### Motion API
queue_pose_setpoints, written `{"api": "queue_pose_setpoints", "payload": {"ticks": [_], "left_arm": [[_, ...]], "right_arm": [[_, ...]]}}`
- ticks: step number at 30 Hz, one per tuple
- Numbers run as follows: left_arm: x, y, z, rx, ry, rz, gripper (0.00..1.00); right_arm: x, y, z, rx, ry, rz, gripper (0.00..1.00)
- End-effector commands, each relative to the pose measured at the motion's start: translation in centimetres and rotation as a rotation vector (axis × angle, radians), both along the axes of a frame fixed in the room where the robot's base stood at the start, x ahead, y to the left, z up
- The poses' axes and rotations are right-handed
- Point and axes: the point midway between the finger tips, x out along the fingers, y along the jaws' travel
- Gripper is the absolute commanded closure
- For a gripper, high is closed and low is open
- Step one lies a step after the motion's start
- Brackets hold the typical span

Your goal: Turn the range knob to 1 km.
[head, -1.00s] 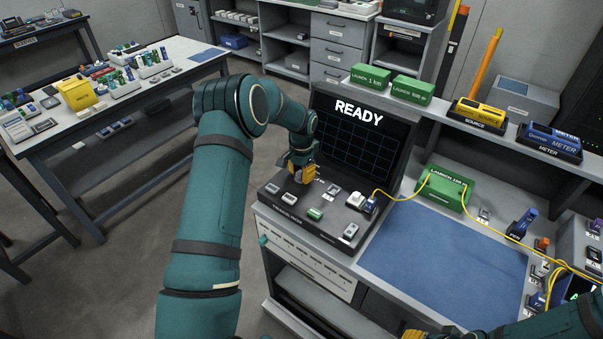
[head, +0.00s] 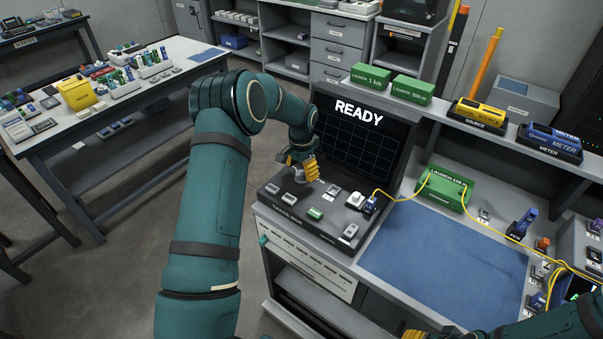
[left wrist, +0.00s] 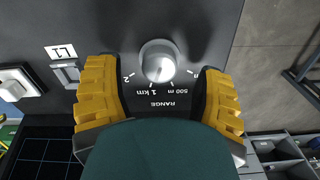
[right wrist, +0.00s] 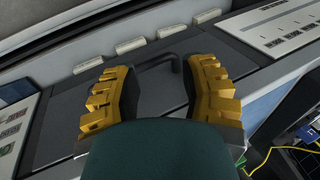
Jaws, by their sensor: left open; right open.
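The range knob (left wrist: 157,60) is a round silver knob on the dark panel of the tester (head: 325,228). In the left wrist view a pale mark on its lower rim faces the upside-down "1 km" label (left wrist: 160,91). My left gripper (left wrist: 159,72) is open, with one yellow finger on each side of the knob and visible gaps between. In the head view my left gripper (head: 304,164) is just behind the knob (head: 300,176). My right gripper (right wrist: 160,88) is open and empty above a grey surface; only its tip shows at the head view's bottom edge.
The tester's screen (head: 358,130) reads READY. Several switches and a white connector piece (head: 355,199) sit on its panel. A yellow fibre runs to the green launch box (head: 445,187). The blue mat (head: 445,255) is clear.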

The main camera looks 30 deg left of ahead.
Motion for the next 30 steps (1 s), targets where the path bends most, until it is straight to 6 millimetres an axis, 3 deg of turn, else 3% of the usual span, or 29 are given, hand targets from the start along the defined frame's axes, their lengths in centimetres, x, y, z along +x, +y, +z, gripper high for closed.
{"api": "queue_pose_setpoints", "payload": {"ticks": [9, 15, 30], "left_arm": [[0.0, 0.0, 6.6, 0.000, -0.003, 0.000, 0.32], [0.0, 0.0, 9.3, 0.000, -0.001, 0.001, 0.32], [0.0, 0.0, 10.2, -0.001, 0.000, 0.000, 0.32]], "right_arm": [[0.0, 0.0, 0.0, 0.000, 0.000, 0.000, 0.57], [0.0, 0.0, 0.0, 0.000, 0.000, 0.000, 0.57], [0.0, 0.0, 0.0, 0.000, 0.000, 0.000, 0.57]]}}
